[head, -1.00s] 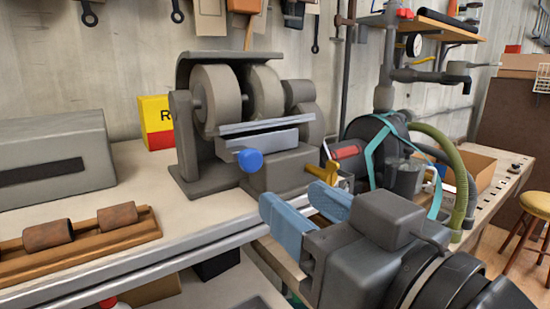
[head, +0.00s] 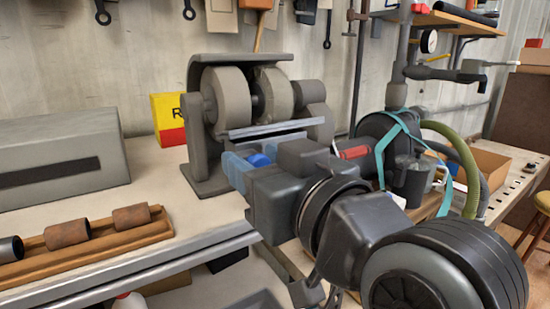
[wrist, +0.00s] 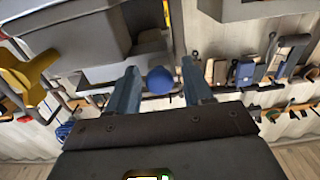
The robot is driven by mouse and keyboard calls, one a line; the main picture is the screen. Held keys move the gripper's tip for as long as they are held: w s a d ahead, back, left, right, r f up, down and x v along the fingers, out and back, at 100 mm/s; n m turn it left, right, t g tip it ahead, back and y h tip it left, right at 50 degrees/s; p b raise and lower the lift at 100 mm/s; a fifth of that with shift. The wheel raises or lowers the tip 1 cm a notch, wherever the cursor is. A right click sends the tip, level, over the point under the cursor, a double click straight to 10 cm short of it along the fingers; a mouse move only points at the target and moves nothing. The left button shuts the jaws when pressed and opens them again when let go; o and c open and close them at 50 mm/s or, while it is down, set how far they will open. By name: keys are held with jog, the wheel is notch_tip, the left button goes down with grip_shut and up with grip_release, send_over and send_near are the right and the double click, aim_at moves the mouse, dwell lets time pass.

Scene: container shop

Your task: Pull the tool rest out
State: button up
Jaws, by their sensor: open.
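The bench grinder (head: 198,140) stands on the bench with two grey wheels. Its tool rest (head: 268,128) is a light grey bar in front of the wheels. A blue ball knob (head: 261,159) sits below the rest, partly hidden by my gripper. My gripper (head: 250,155) is in front of the grinder with its blue fingers toward the knob. In the wrist view my gripper (wrist: 160,82) is open, and the blue knob (wrist: 160,80) appears between the two fingers, with space on both sides. I cannot tell whether a finger touches it.
A grey box (head: 60,155) and a wooden rack (head: 90,246) with rusty cylinders stand to the left on the bench. A yellow and red box (head: 168,120) is behind the grinder. Hoses (head: 465,170) and a teal strap are to the right. The wrist view shows a yellow handle (wrist: 28,75).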

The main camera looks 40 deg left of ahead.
grip_shut()
dwell(0.4)
